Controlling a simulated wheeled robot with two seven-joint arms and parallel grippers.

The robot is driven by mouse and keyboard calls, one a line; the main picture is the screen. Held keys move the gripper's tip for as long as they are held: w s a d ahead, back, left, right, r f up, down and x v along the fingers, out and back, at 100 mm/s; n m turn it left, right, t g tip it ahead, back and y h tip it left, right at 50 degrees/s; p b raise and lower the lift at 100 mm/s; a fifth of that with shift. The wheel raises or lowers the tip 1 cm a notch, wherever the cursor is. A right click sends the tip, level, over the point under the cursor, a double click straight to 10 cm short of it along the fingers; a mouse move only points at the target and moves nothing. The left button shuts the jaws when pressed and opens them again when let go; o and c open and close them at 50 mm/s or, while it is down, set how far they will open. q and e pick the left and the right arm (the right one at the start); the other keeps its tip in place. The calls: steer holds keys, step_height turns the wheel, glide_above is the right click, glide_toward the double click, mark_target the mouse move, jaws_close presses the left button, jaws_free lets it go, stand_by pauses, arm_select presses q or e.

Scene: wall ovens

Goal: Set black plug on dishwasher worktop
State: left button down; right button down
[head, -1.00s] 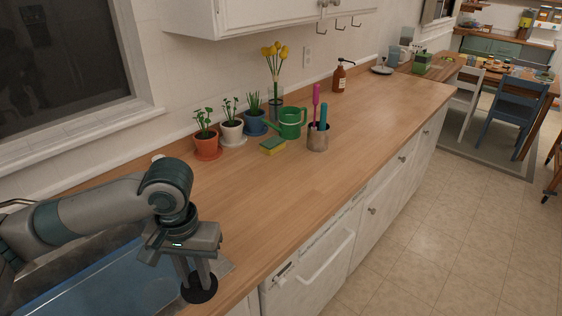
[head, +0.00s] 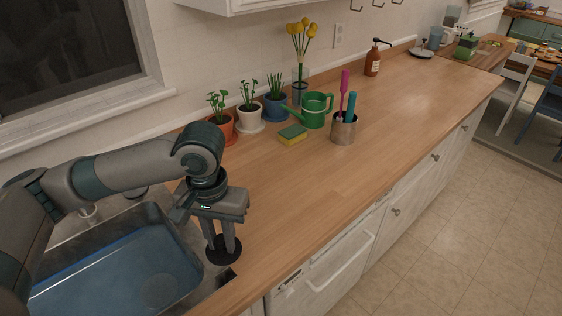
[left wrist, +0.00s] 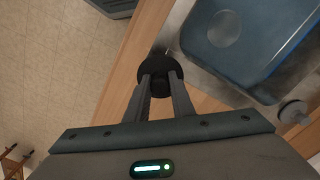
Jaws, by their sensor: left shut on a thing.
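The black plug (head: 223,249) is a round dark disc. My left gripper (head: 222,243) is shut on it and points down, near the sink's right corner and the counter's front edge. In the left wrist view the plug (left wrist: 160,72) shows between the fingertips (left wrist: 161,84). I cannot tell how high it is above the surface. The wooden worktop (head: 300,195) runs from the sink to the back right, with the white dishwasher (head: 325,272) under its front edge. My right gripper is not in view.
The sink holds a blue basin (head: 110,275). A sponge (head: 292,135), a green watering can (head: 314,110), a metal utensil cup (head: 343,128) and potted plants (head: 248,115) stand towards the wall. The worktop above the dishwasher is clear.

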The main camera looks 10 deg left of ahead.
arm_select(q)
steer(key=shift+w+d+m, duration=0.25)
steer(key=shift+d+m, duration=0.05)
steer(key=shift+m, duration=0.2)
steer(key=shift+w+d+r+m, duration=0.2)
steer(key=shift+w+d+m, duration=0.15)
steer(key=shift+d+m, duration=0.5)
steer(key=w+d+r+m+b, duration=0.1)
steer(key=d+r+m, duration=0.1)
steer(key=d+m, duration=0.3)
steer(key=w+d+r+m+b, duration=0.1)
steer(key=d+m, duration=0.5)
steer(key=m, duration=0.8)
steer(key=shift+w+r, duration=0.6)
steer(key=shift+w, duration=0.2)
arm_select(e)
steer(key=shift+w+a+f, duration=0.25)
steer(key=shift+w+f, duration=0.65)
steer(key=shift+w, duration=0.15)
